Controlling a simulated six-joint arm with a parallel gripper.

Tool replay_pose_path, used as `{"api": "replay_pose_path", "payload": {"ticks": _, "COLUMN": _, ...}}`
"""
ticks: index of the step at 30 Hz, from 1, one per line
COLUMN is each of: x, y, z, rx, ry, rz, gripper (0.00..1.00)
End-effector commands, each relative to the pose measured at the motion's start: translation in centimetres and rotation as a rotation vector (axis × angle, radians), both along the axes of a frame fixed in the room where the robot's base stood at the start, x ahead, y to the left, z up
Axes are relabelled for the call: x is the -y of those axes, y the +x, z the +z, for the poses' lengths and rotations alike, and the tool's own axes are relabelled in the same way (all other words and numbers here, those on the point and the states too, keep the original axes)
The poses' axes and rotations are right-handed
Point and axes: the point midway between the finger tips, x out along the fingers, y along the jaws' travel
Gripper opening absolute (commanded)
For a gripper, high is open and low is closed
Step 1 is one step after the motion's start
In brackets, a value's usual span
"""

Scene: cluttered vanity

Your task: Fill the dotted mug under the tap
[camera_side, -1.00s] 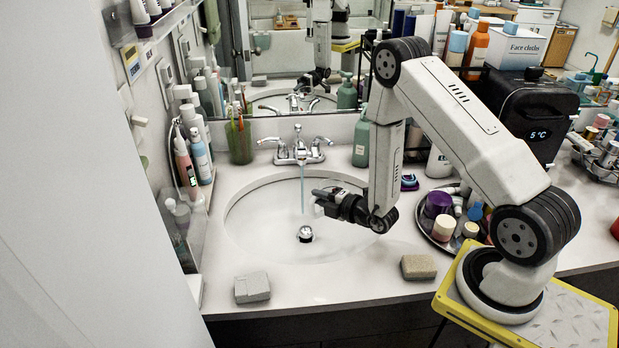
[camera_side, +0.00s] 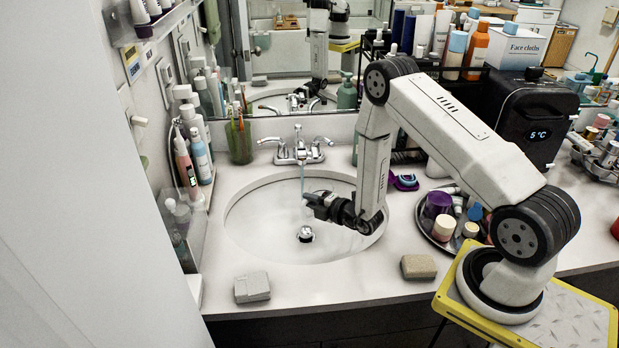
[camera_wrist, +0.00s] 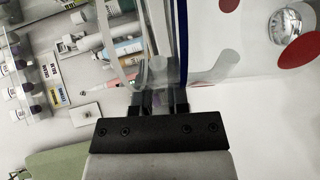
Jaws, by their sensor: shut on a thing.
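My gripper (camera_side: 311,201) is over the sink basin, level and pointing left, its tip at the thin blue water stream (camera_side: 302,181) from the tap (camera_side: 300,150). In the wrist view my gripper (camera_wrist: 160,103) is shut on see-through material, which appears to be the dotted mug. Large red dots (camera_wrist: 299,50) and a dark blue band (camera_wrist: 183,40) show there. The mug's outline is hard to make out in the side view, so its tilt and water level cannot be told.
The basin (camera_side: 250,222) has a metal drain (camera_side: 305,234). A grey block (camera_side: 252,287) and a tan block (camera_side: 418,267) lie on the front counter. A round tray (camera_side: 437,240) of jars stands right of the basin. A green cup (camera_side: 239,142) of brushes stands back left.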

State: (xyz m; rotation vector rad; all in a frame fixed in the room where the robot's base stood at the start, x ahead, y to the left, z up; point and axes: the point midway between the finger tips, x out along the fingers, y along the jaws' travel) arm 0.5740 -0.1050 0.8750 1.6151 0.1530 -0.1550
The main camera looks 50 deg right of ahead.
Motion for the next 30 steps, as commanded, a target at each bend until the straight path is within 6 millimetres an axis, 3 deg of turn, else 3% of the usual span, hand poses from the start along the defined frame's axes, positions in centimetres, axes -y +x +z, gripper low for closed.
{"api": "replay_pose_path", "payload": {"ticks": 14, "x": 0.1, "y": 0.3, "z": 0.1, "rx": 0.002, "ry": -0.001, "rz": 0.0, "gripper": 0.0}}
{"api": "replay_pose_path", "payload": {"ticks": 30, "x": 1.4, "y": 5.4, "z": 0.0, "rx": 0.004, "ry": -0.001, "rz": 0.001, "gripper": 0.0}}
